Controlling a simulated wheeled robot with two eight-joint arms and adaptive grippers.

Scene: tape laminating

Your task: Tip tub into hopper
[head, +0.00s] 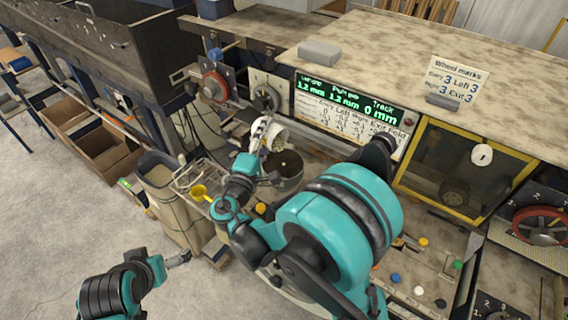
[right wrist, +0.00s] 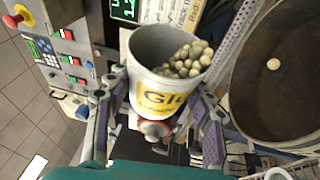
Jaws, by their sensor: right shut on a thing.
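The white tub (right wrist: 150,97) has a yellow "Glu…" label and holds many pale pellets (right wrist: 185,60). My right gripper (right wrist: 158,112) is shut around it, one finger on each side. In the head view the tub (head: 277,137) looks tilted, beside my right gripper (head: 259,135) and just above the hopper's far-left rim. The hopper (head: 291,182) is a round, dark, open vessel. In the right wrist view the hopper (right wrist: 262,105) lies to the right of the tub, with one pale pellet (right wrist: 273,64) inside. My left gripper (head: 178,259) is over the floor, too small to read.
A green display (head: 350,104) stands behind the hopper. A button panel (right wrist: 62,50) is left of the tub in the wrist view. A yellow scoop (head: 199,191) lies on a wire rack left of the hopper. My right arm covers much of the bench.

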